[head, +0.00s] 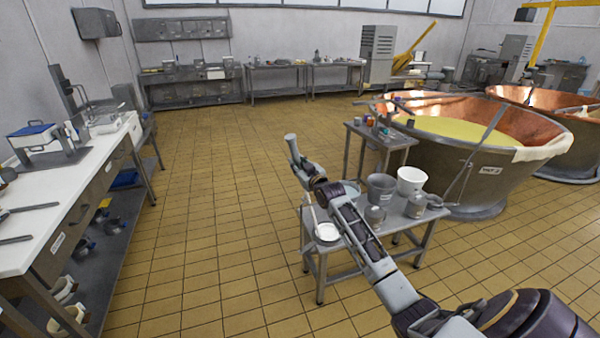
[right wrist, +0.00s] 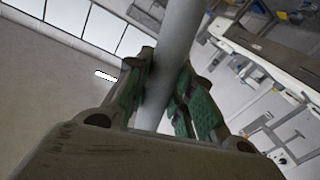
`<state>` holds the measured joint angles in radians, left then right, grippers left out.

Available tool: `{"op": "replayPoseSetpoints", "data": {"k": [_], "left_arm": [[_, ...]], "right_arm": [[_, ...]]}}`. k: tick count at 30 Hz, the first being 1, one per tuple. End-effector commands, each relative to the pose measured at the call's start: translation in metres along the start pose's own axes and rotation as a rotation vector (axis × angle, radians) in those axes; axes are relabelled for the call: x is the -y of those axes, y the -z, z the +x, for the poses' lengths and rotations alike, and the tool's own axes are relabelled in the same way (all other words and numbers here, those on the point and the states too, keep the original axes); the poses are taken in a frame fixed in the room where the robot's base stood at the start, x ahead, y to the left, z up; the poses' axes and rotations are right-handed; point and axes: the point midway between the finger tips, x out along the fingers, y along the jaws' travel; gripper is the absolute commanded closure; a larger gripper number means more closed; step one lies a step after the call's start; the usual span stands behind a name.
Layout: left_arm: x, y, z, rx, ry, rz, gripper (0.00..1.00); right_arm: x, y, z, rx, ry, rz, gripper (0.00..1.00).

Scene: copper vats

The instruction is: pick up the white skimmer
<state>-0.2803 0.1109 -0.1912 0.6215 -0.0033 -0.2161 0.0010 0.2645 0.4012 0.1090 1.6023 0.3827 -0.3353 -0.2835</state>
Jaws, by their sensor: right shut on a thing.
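The white skimmer has a pale round bowl (head: 327,232) and a long pale handle (head: 291,143) that rises up and to the left. My right gripper (head: 302,172) is shut around the upper part of this handle. In the right wrist view the handle (right wrist: 177,45) runs between the two green-padded fingers (right wrist: 160,95). The bowl shows at the front left corner of the small metal table (head: 345,246). I cannot tell whether it touches the tabletop. My forearm hides part of the table. My left gripper is not in view.
A grey bucket (head: 381,188), a white bucket (head: 411,180) and metal jugs (head: 415,206) stand on the table, right of my arm. A large copper vat (head: 480,165) is behind to the right. A white-topped counter (head: 60,200) lines the left. The tiled floor between is clear.

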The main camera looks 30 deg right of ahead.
Motion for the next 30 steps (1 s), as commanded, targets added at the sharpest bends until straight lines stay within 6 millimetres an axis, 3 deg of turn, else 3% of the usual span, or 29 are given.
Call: {"op": "replayPoseSetpoints", "data": {"k": [9,16,30], "left_arm": [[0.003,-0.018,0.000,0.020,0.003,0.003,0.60],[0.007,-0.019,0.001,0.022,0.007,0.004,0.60],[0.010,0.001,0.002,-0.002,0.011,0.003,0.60]], "right_arm": [[-0.013,0.045,0.000,-0.006,-0.002,-0.001,1.00],[-0.021,0.073,0.000,-0.005,-0.001,-0.002,1.00],[-0.024,0.086,0.000,-0.002,-0.001,-0.001,1.00]]}}
